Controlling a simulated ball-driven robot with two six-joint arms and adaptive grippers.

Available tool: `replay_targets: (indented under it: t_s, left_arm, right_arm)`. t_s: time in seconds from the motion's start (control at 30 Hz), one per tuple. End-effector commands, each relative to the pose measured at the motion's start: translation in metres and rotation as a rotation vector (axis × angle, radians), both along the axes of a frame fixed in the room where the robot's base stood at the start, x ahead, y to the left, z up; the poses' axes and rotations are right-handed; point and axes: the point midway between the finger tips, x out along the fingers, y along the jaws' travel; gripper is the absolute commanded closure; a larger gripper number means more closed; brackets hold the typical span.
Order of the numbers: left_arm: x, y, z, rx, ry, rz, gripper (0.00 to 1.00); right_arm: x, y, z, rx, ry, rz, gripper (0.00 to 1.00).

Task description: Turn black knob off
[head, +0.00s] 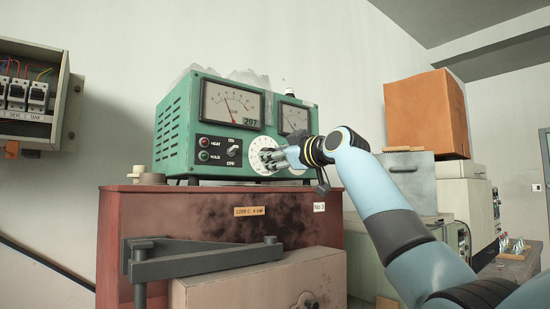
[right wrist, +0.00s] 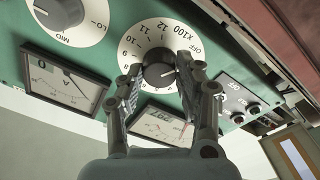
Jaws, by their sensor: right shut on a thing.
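The black knob (right wrist: 158,74) sits at the centre of a round white dial (right wrist: 152,40) with numbers, "x100" and "OFF" around it. The dial (head: 262,153) is on the front of a green control box (head: 182,131) in the head view. My right gripper (head: 278,157) reaches the dial from the right and hides the knob there. In the right wrist view my right gripper (right wrist: 160,78) has one finger on each side of the knob and is shut on it. A pale mark shows on the knob's right side, toward the finger near "OFF". My left gripper is in neither view.
A toggle switch (head: 233,150) and two lamps are left of the dial, with meters (head: 231,103) above. The box stands on a red cabinet (head: 170,215); an orange carton (head: 426,112) is at right.

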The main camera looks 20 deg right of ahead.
Motion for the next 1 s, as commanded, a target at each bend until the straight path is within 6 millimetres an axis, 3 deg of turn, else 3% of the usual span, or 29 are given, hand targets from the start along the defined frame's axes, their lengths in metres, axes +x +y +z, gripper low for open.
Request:
replay_targets:
  t_s: [0.23, 0.27, 0.43, 0.77, 1.0]
  left_arm:
    - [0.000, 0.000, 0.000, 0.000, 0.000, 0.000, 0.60]
    - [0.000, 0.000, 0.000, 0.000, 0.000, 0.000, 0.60]
    - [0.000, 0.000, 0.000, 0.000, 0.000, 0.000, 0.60]
    - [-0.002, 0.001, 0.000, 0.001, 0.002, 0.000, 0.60]
    - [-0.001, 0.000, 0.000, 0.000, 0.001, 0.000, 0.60]
  right_arm:
    - [0.000, 0.000, -0.002, -0.001, 0.003, 0.000, 0.97]
    - [0.000, 0.000, -0.002, -0.001, 0.003, 0.000, 0.64]
    - [0.000, 0.000, -0.001, -0.001, 0.002, 0.000, 0.42]
    - [-0.003, -0.002, -0.001, -0.001, -0.001, -0.001, 0.42]
    - [-0.042, -0.016, -0.004, -0.004, -0.001, -0.003, 0.42]
